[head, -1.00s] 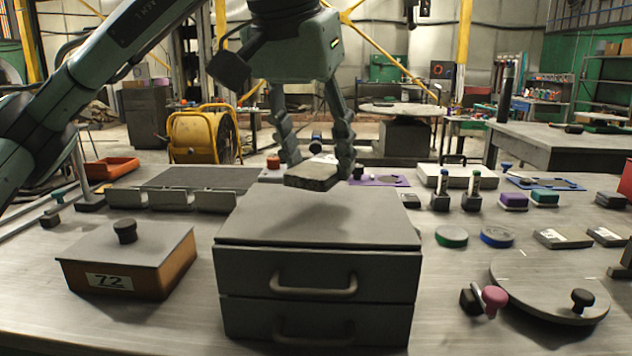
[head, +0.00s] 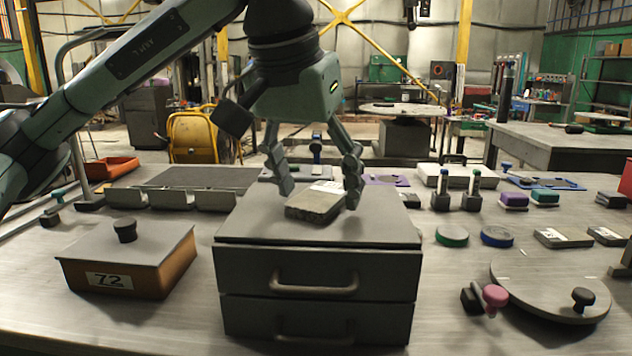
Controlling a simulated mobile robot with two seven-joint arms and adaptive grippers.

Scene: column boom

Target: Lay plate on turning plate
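The plate (head: 314,207), a small grey slab with a white label, appears to rest on the top of the grey drawer cabinet. My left gripper (head: 319,198) is over it, its fingers spread on either side of the plate. The fingers look open; contact at the right fingertip is hard to judge. The turning plate (head: 545,281) is a grey disc with a black knob at the front right of the table, far from the gripper, with nothing lying on it. My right gripper is out of view.
The drawer cabinet (head: 318,270) stands at front centre. A box marked 72 (head: 125,262) is to its left. Green (head: 451,237) and blue (head: 497,237) round pieces and two labelled slabs (head: 563,238) lie behind the disc. A pink knob (head: 495,297) stands at the disc's left edge.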

